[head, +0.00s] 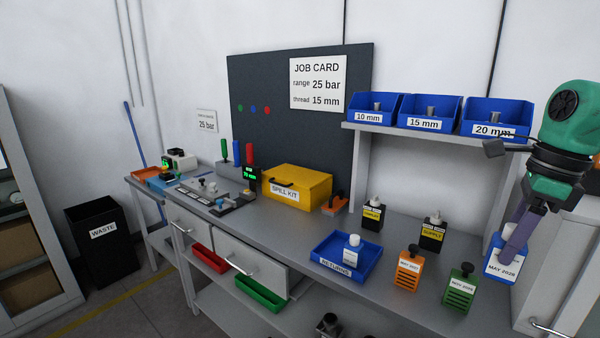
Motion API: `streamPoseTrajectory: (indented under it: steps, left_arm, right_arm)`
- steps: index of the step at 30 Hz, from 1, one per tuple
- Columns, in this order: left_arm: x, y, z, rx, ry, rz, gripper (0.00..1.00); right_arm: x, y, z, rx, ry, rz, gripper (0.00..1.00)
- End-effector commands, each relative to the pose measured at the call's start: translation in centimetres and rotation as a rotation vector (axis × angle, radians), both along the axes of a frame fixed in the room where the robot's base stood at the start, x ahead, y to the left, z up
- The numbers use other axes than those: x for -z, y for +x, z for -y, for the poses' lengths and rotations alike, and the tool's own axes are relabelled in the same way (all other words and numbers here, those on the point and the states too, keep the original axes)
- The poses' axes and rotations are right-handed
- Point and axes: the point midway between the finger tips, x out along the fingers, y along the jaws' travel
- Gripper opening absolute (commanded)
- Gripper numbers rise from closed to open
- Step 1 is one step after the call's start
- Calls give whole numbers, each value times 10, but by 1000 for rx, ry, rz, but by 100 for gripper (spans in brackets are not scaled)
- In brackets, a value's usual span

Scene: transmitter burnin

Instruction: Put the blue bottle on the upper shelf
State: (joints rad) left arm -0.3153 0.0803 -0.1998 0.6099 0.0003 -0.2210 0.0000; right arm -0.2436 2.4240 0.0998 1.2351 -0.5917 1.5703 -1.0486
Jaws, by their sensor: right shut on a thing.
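The blue bottle (495,268), with a white label reading MAY 2026, is at the right end of the bench. My right gripper (515,245) comes down over it from above and is shut on its upper part, hiding some of its top. The bottle looks upright; I cannot tell whether its base touches the bench. A raised grey shelf (415,134) stands above the back of the bench, up and to the left of the bottle. My left gripper is not in view.
Blue bins labelled 10 mm (368,118), 15 mm (422,124) and 20 mm (485,131) fill most of the raised shelf. An orange bottle (407,279), a green bottle (459,298) and a blue returns tray (322,263) stand left of the held bottle.

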Motion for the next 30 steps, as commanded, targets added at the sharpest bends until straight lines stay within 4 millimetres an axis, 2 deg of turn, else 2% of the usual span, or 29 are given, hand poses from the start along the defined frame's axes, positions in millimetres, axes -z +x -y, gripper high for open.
streamPoseTrajectory:
  steps: [4, 7, 11, 15, 23, 30]
  left_arm:
    - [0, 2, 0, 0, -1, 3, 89]
    - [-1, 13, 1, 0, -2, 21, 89]
    - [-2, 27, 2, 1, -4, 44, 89]
    - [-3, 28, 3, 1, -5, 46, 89]
    - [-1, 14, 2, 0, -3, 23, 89]
    - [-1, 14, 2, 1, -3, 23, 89]
  right_arm:
    - [13, -12, 21, -24, 6, 2, 0]
    - [26, -23, 38, -53, 7, 3, 0]
    - [49, -40, 58, -107, 7, 3, 0]
    - [76, -57, 75, -178, 7, 4, 0]
    - [118, -79, 87, -303, 2, 5, 0]
    - [149, -92, 88, -409, 0, 3, 0]
